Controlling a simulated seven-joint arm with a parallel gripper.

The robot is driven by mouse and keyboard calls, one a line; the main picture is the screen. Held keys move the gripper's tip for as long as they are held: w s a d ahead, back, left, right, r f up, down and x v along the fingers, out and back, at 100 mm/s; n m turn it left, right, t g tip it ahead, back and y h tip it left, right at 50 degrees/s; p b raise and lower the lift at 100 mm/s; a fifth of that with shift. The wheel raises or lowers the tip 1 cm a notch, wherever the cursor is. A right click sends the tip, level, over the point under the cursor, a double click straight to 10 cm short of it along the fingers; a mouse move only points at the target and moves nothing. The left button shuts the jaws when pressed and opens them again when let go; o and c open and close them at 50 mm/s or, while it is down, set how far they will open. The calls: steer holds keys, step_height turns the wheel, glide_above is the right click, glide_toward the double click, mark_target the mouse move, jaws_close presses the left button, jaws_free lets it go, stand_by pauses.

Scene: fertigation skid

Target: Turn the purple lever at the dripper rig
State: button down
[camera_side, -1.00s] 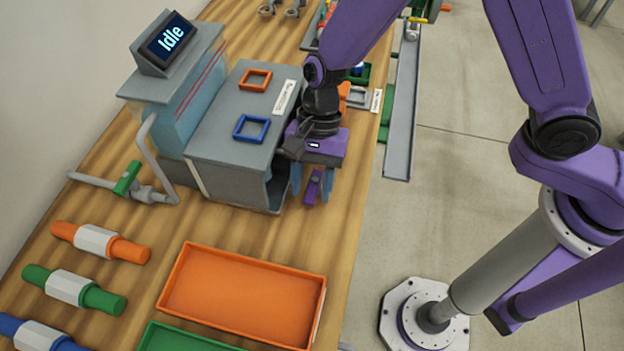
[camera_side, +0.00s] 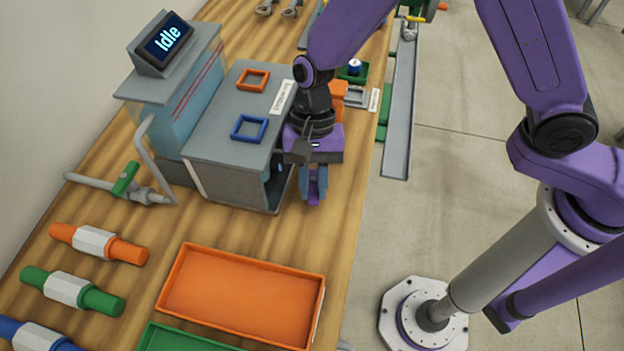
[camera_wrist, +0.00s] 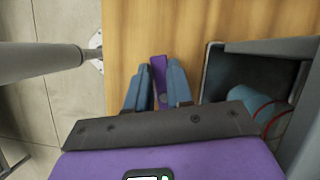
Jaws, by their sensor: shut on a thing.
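The purple lever (camera_wrist: 158,68) shows in the wrist view between my two blue-grey fingers, its far end sticking out past them. In the side view a bit of the lever (camera_side: 313,198) shows at the fingertips. My gripper (camera_side: 313,190) is shut on it, low at the front right of the grey dripper rig (camera_side: 230,165). It also shows in the wrist view (camera_wrist: 158,90). The lever's base is hidden behind my gripper. The rig's open front shows a blue-grey cylinder (camera_wrist: 232,100) inside.
An orange tray (camera_side: 172,270) lies in front of the rig. A control box with an "Idle" screen (camera_side: 166,40) and a pipe with a green handle (camera_side: 126,178) stand left. Orange and blue square frames sit on the rig's top. The table's edge is close on the right.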

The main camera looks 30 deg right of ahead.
steer(key=c, duration=1)
jaws_free()
steer(key=v, duration=1.7)
steer(key=shift+d+r, duration=0.15)
steer(key=shift+d, duration=0.05)
